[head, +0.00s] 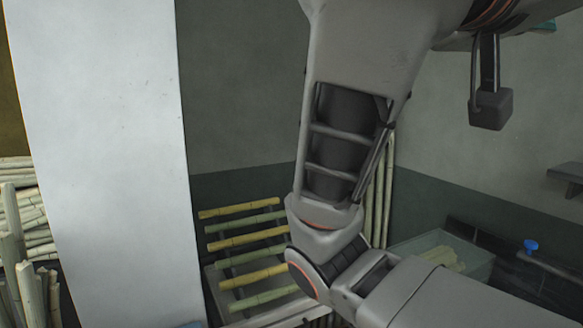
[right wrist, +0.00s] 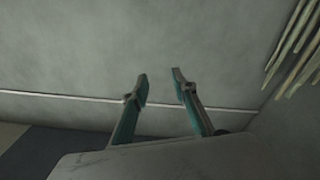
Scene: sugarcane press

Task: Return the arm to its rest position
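My right arm (head: 350,150) fills the middle and right of the head view, bent at a joint near the lower middle. In the right wrist view my right gripper (right wrist: 160,82) has its two teal and grey fingers apart, with nothing between them. A bare grey wall lies beyond the fingers. A dark block on a thin bracket hangs at the upper right of the head view; I cannot tell whether it is part of my arm. My left gripper is not in view.
Sugarcane stalks (head: 250,258) lie on a slanted rack behind my arm. More cane (head: 30,230) is piled at the left beside a white panel (head: 105,150). A clear bin (head: 440,245) and a blue knob (head: 531,246) are at right. Stalks (right wrist: 298,50) also stand at the wrist view's right.

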